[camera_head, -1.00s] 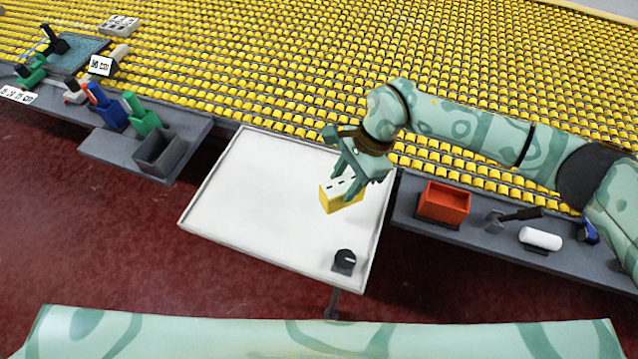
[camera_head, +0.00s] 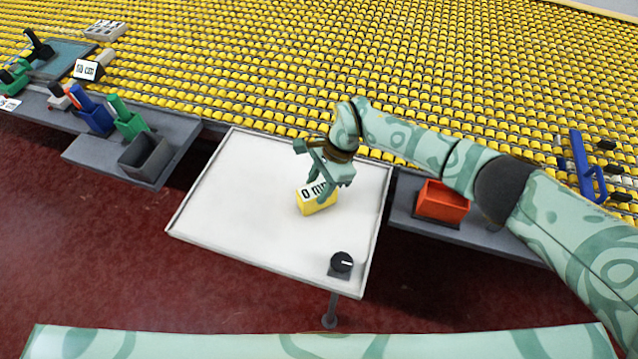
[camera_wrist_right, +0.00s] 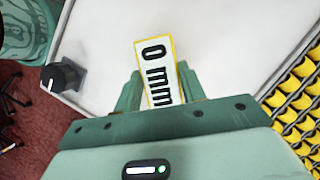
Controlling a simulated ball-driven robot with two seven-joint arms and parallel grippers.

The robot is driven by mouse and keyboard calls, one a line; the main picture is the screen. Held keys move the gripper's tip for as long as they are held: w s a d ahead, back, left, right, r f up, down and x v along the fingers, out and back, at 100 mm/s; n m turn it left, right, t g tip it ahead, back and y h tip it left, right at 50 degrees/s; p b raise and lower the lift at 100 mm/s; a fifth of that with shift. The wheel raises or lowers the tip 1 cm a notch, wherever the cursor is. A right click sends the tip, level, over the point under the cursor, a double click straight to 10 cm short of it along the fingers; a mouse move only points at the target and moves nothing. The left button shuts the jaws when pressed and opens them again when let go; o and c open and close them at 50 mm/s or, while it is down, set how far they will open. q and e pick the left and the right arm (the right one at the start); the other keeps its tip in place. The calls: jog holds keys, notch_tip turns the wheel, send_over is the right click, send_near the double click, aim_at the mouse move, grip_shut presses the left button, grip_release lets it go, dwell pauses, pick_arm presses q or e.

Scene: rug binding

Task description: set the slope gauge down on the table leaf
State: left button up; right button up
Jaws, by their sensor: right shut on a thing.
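The slope gauge (camera_head: 318,204) is a small yellow block with a white top face reading "0 mm". My right gripper (camera_head: 319,187) is shut on it from above, over the middle right of the white table leaf (camera_head: 245,190). In the right wrist view, the gauge (camera_wrist_right: 157,62) sits between my two fingers, its "0 mm" face clear to see. The gauge is at or very near the leaf surface; I cannot tell whether it touches. My left gripper is out of view.
A black dial (camera_head: 342,263) stands at the leaf's front right corner. An orange bin (camera_head: 441,202) is on the grey shelf to the right. A dark grey bin (camera_head: 145,155) is on the left shelf. The leaf's left half is clear.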

jog(key=o, duration=1)
jog(key=shift+f, duration=0.1)
jog(key=shift+w+d+r, duration=0.1)
jog(key=shift+r, duration=0.3)
jog(key=p+v, duration=0.1)
jog(key=v, duration=1)
jog(key=shift+d+r+p, duration=0.1)
jog(key=shift+r+p, duration=0.1)
jog(key=shift+p, duration=0.1)
